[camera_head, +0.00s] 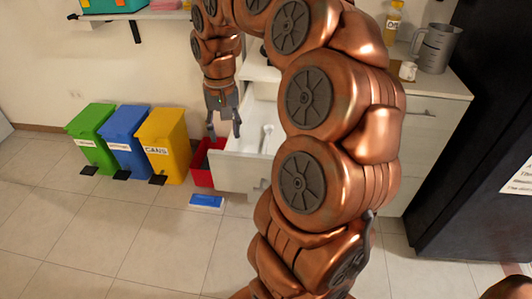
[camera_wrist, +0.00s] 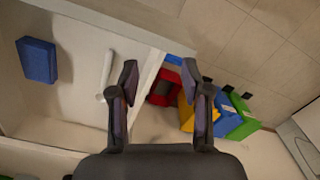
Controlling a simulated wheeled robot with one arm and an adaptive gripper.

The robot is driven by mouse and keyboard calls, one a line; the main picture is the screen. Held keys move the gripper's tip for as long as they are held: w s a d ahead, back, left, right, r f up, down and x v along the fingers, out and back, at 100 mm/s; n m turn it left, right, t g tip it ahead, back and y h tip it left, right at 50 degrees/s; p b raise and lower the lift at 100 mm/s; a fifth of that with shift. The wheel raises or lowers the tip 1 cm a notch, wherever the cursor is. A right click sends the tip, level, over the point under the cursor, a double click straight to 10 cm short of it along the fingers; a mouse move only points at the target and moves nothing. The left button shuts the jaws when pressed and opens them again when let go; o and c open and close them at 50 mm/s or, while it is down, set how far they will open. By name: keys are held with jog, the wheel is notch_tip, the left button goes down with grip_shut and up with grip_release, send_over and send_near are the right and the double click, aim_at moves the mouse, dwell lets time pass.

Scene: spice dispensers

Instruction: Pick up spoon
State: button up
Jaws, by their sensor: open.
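A white spoon (camera_head: 266,138) lies in the open white drawer (camera_head: 232,172). In the wrist view the spoon (camera_wrist: 106,76) lies on the drawer floor, close to the drawer wall (camera_wrist: 150,70) and left of my fingers. My gripper (camera_head: 224,132) points down near the left edge of the drawer. Its fingers are apart and empty, and in the wrist view the gripper (camera_wrist: 160,70) shows the drawer wall between its fingertips. The spoon is outside the fingers.
A blue block (camera_wrist: 37,61) lies in the drawer, away from the spoon. Green (camera_head: 92,135), blue (camera_head: 127,140) and yellow (camera_head: 164,143) bins stand left of a red bin (camera_head: 203,176) by the drawer. A blue-and-white box (camera_head: 206,201) lies on the floor.

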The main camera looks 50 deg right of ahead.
jog(key=w+d+f+m+b, duration=0.25)
jog(key=d+f, duration=0.25)
jog(key=d, duration=0.3)
jog(key=m+b, duration=0.2)
jog(key=m, duration=0.1)
send_over(264, 149)
jog(key=shift+n, duration=0.25)
jog(key=f, duration=0.4)
jog(key=shift+s+d+f, duration=0.2)
jog(key=shift+d+f, duration=0.1)
jog(key=shift+f, duration=0.55)
jog(key=shift+w+a+f+b, duration=0.1)
jog(key=shift+f+b, duration=0.1)
jog(key=shift+f, duration=0.85)
jog(key=shift+s+a+f+b, duration=0.1)
jog(key=shift+f+b, duration=0.05)
jog(key=shift+f, duration=0.95)
jog(key=shift+w+a+f+b, duration=0.1)
jog(key=shift+f+b, duration=0.1)
jog(key=shift+f, duration=0.85)
grip_shut()
